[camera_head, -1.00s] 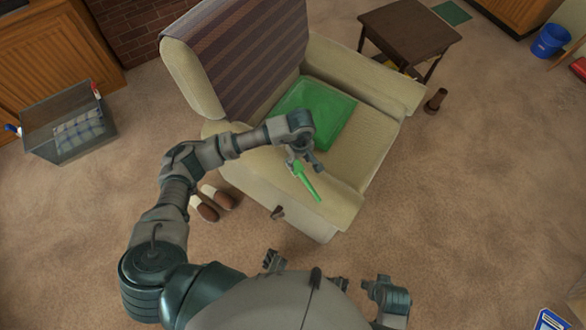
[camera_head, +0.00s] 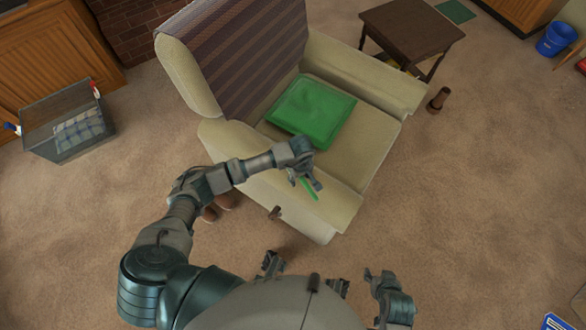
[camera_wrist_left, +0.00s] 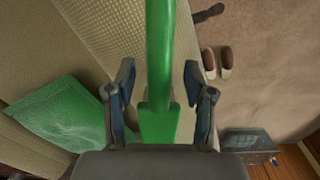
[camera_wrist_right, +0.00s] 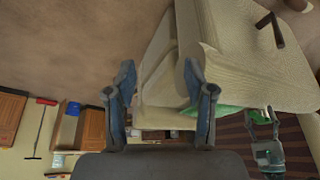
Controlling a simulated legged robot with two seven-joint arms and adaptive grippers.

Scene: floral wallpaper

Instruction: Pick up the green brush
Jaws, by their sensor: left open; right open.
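The green brush (camera_head: 309,189) lies on the front arm of the beige armchair (camera_head: 352,204), partly hidden by my left gripper (camera_head: 306,180) in the head view. In the left wrist view the brush (camera_wrist_left: 160,70) runs lengthwise between the two open fingers of my left gripper (camera_wrist_left: 159,95), with a gap on each side. Whether the fingertips reach down around it, I cannot tell. My right gripper (camera_wrist_right: 160,95) is open and empty. In the head view it shows low at the right (camera_head: 378,282), well away from the brush.
A green cushion (camera_head: 310,110) lies on the chair seat. Brown slippers (camera_wrist_left: 218,63) and a dark crate (camera_head: 70,125) are on the carpet to the left.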

